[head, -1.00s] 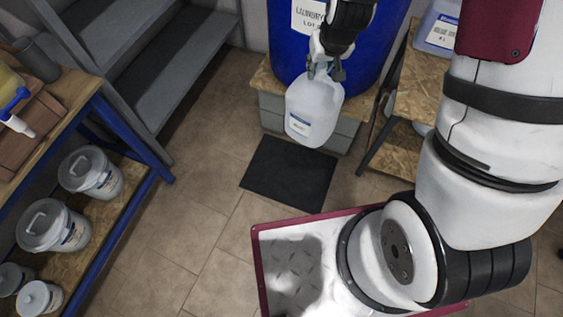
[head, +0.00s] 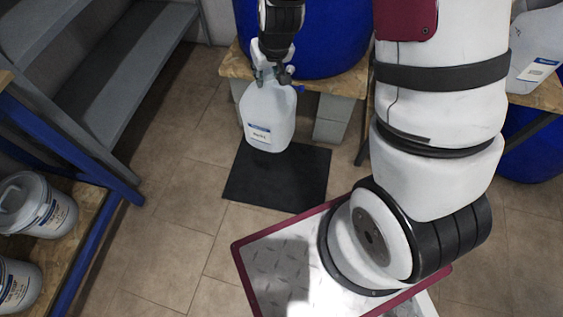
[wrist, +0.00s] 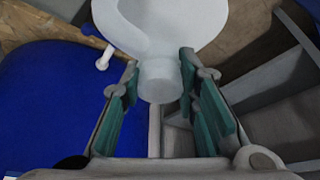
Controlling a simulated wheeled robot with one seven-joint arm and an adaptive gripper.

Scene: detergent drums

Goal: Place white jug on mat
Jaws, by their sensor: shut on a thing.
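The white jug (head: 269,115) hangs upright from my gripper (head: 271,75) in the head view, with a blue and white label on its front. My gripper is shut on the top of the jug. In the wrist view the jug (wrist: 165,35) shows between the green-padded fingers of my gripper (wrist: 160,90). The black mat (head: 277,180) lies flat on the tiled floor. The jug's lower part overlaps the mat's far left edge in the picture. I cannot tell how high its base is above the floor.
A blue drum (head: 318,35) stands on a wooden board (head: 345,82) over grey blocks behind the jug. Grey steps (head: 120,80) are at the left, above a shelf with white buckets (head: 40,205). Bare floor (head: 165,230) lies left of the mat.

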